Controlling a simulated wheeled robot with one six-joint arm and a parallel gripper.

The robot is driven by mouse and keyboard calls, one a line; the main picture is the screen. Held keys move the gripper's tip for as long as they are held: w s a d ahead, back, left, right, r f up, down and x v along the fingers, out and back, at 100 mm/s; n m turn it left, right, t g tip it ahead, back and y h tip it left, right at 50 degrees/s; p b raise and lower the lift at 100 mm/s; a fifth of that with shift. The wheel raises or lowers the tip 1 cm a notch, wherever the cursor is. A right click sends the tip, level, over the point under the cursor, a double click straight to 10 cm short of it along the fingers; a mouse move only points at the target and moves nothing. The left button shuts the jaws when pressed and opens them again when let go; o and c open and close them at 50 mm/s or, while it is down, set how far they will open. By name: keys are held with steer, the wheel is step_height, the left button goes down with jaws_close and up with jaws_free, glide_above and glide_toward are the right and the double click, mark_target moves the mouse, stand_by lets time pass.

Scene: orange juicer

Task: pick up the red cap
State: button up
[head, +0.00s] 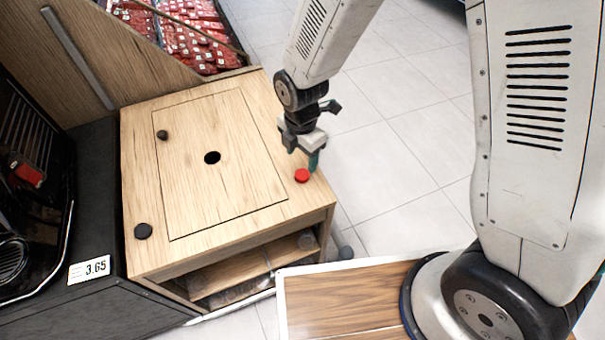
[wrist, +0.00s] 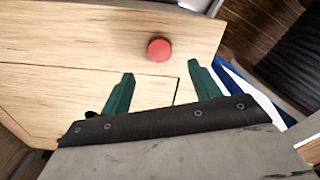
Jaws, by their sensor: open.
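The red cap (head: 302,175) is a small round disc lying on the wooden counter top (head: 220,215), near its right edge. In the wrist view the red cap (wrist: 159,50) lies beyond the two green fingertips, roughly midway between them sideways. My gripper (head: 308,158) is at the right edge of the counter, close to the cap in the head view. In the wrist view my gripper (wrist: 158,82) has its green fingers spread wide with nothing between them. I cannot tell how high the fingertips are above the wood.
The counter has a round dark hole (head: 212,158), a small dark knob (head: 162,135) and a black disc (head: 143,231). Bags of red items (head: 190,40) lie in a bin behind. A black machine (head: 25,190) stands at left. Tiled floor (head: 410,140) is open at right.

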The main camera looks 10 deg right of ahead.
mark_target(302, 174)
step_height(302, 174, down, 7)
steer(key=shift+w+d+f, duration=0.1)
steer(key=shift+d, duration=0.05)
steer(key=c, duration=1.1)
